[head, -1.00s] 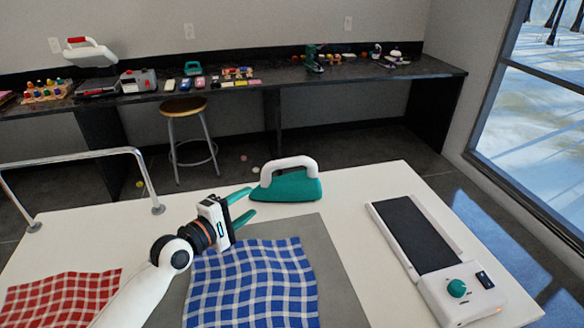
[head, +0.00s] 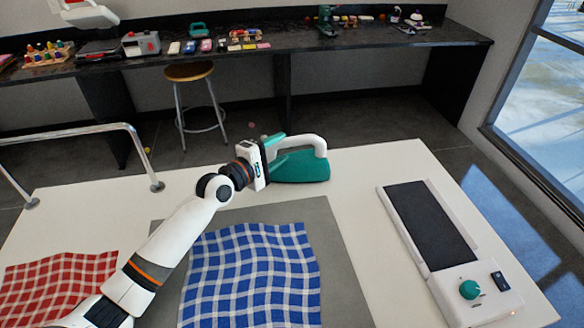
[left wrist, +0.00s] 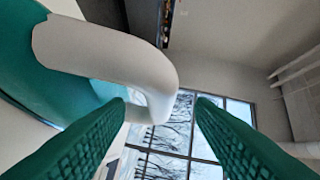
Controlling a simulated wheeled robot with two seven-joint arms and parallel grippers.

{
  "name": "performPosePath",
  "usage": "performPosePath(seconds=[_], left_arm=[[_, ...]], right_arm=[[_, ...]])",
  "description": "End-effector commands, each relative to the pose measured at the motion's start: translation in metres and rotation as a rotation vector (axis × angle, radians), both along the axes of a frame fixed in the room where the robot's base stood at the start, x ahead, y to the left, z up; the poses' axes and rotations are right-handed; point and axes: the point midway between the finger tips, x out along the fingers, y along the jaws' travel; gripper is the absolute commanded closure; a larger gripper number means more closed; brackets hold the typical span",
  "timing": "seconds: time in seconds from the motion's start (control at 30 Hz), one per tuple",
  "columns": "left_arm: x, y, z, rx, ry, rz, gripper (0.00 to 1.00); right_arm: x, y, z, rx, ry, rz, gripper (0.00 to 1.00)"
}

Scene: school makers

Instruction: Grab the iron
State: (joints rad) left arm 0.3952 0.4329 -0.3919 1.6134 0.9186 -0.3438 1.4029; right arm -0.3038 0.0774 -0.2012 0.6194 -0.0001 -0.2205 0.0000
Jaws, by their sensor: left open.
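The iron (head: 303,168) has a teal body and a white loop handle and stands at the back edge of the white table. My left gripper (head: 276,146) is at the left end of the iron, by its handle, with teal fingers open. In the left wrist view, the white handle (left wrist: 105,55) passes from upper left to the middle, close beyond the open fingertips (left wrist: 165,100). I cannot tell whether the handle lies between the fingers or they touch it. My right gripper is not in view.
A blue checked cloth (head: 250,275) lies on a grey mat (head: 335,270). A red checked cloth (head: 60,285) is at the left. A white device with a black plate and teal knob (head: 470,290) stands at the right. A metal rail (head: 70,135) rises at the left edge.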

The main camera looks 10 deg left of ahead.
Motion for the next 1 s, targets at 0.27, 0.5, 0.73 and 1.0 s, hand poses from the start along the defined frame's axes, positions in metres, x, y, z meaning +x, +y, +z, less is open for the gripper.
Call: performPosePath(seconds=[0.27,0.5,0.73,1.0], left_arm=[[0.034,-0.019,-0.004,0.0,-0.001,0.0,0.5],[0.041,-0.023,-0.005,-0.001,0.001,0.001,0.5],[0.041,-0.023,-0.005,-0.001,0.001,0.001,0.72],[0.041,-0.022,-0.005,-0.001,0.001,0.001,1.0]], right_arm=[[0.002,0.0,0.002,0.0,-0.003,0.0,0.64],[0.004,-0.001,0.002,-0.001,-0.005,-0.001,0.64],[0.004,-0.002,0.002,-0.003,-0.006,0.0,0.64],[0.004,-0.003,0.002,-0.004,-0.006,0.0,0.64]])
